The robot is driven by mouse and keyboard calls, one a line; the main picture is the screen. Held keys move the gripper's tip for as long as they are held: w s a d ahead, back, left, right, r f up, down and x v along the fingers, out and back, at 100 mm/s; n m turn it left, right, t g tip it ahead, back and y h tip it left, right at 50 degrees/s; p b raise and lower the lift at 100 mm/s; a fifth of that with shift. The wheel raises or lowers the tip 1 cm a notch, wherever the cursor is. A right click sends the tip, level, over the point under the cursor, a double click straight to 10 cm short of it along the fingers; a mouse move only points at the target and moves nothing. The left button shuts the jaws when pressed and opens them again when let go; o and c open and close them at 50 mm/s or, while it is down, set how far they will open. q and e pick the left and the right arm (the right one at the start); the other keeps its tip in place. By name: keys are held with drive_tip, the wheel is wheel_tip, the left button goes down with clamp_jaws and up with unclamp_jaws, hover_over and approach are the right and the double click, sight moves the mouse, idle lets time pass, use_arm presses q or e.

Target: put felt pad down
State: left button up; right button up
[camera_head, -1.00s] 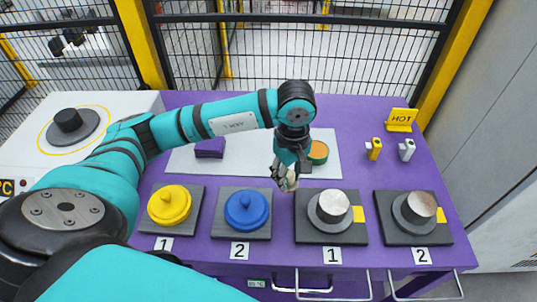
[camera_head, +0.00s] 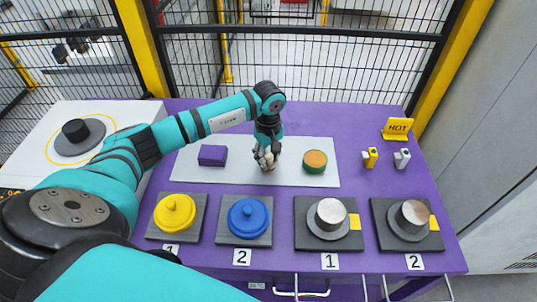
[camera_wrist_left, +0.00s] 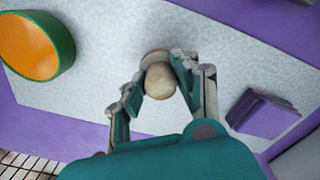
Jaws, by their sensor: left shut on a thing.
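My left gripper (camera_head: 266,164) is over the middle of the light grey mat (camera_head: 225,177), between a purple block-like stack and a green-rimmed round container. It is shut on a pale beige rounded piece (camera_wrist_left: 160,82), which I take to be the felt pad's knob. Part of a thin brownish disc (camera_wrist_left: 153,57) shows behind the knob in the left wrist view. The fingers stand on both sides of the knob. I cannot tell whether the disc touches the mat. My right gripper is not in view.
The purple stack (camera_head: 212,155) and the orange-topped green container (camera_head: 315,161) lie on the mat. In front stand a yellow lid (camera_head: 175,213), a blue lid (camera_head: 248,216) and two metal cylinders (camera_head: 331,213) (camera_head: 411,219) on dark plates. A HOT sign (camera_head: 397,129) stands at right.

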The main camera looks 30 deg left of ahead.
sight(269, 155)
use_arm(q)
drive_tip(key=shift+f, duration=0.1)
drive_tip(key=shift+f+b, duration=0.15)
drive_tip(key=shift+b, duration=0.15)
drive_tip(key=o, duration=1)
drive_tip(key=shift+r+p, duration=0.35)
drive_tip(key=shift+r, duration=0.05)
wheel_tip(269, 155, up, 12)
drive_tip(key=shift+f+b, duration=0.15)
drive_tip(key=shift+b, duration=0.8)
